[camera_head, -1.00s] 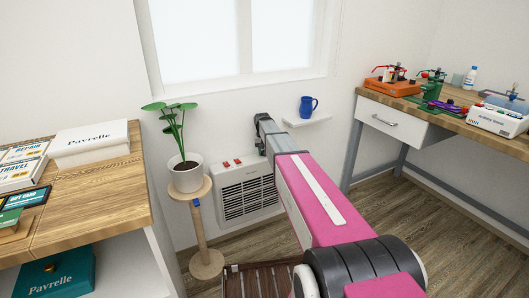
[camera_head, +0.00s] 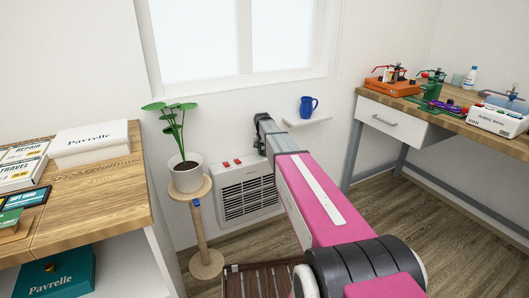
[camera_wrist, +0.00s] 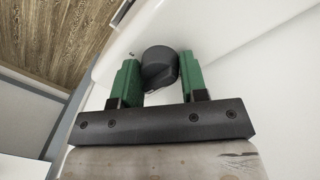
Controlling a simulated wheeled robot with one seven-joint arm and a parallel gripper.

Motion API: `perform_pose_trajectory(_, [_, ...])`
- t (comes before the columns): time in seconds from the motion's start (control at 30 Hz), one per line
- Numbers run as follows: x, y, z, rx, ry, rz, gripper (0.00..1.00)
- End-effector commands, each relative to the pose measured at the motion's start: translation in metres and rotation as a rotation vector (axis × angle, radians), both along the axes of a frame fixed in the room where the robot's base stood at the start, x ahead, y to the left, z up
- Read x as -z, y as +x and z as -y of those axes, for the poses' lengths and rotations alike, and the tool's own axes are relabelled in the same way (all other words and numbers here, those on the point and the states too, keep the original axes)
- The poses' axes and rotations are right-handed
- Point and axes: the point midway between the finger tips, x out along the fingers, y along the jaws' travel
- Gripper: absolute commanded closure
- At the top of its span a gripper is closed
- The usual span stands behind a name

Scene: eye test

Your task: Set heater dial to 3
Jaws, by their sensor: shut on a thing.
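The heater (camera_head: 247,195) is a white box with a dark grille, low against the wall under the window. Two red switches show on its top left. In the wrist view, the dial (camera_wrist: 158,66) is a dark grey round knob on the heater's white surface. My gripper (camera_wrist: 158,72) has green fingers on either side of the dial and is shut on it. The dial's numbers and pointer cannot be read. In the head view my pink arm reaches to the heater's top right and hides the dial.
A potted plant (camera_head: 186,172) on a wooden stand (camera_head: 203,230) is close to the heater's left. A blue mug (camera_head: 308,106) stands on a small wall shelf (camera_head: 307,120) to the right. A slatted wooden thing (camera_head: 262,280) lies on the floor in front.

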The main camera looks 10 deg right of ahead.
Motion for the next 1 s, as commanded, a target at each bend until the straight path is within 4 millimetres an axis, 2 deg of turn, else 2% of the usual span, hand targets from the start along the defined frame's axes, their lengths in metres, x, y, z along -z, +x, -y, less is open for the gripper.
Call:
perform_pose_trajectory(0.03, [0.0, 0.0, -0.001, -0.001, 0.001, -0.001, 0.53])
perform_pose_trajectory(0.1, [0.0, 0.0, -0.001, -0.001, 0.001, -0.001, 0.35])
perform_pose_trajectory(0.37, [0.0, 0.0, -0.001, -0.001, 0.001, 0.0, 0.35])
perform_pose_trajectory(0.53, [-0.008, 0.0, -0.001, -0.001, 0.001, 0.001, 0.35])
perform_pose_trajectory(1.0, [-0.07, 0.001, -0.005, -0.001, 0.001, 0.001, 0.35])
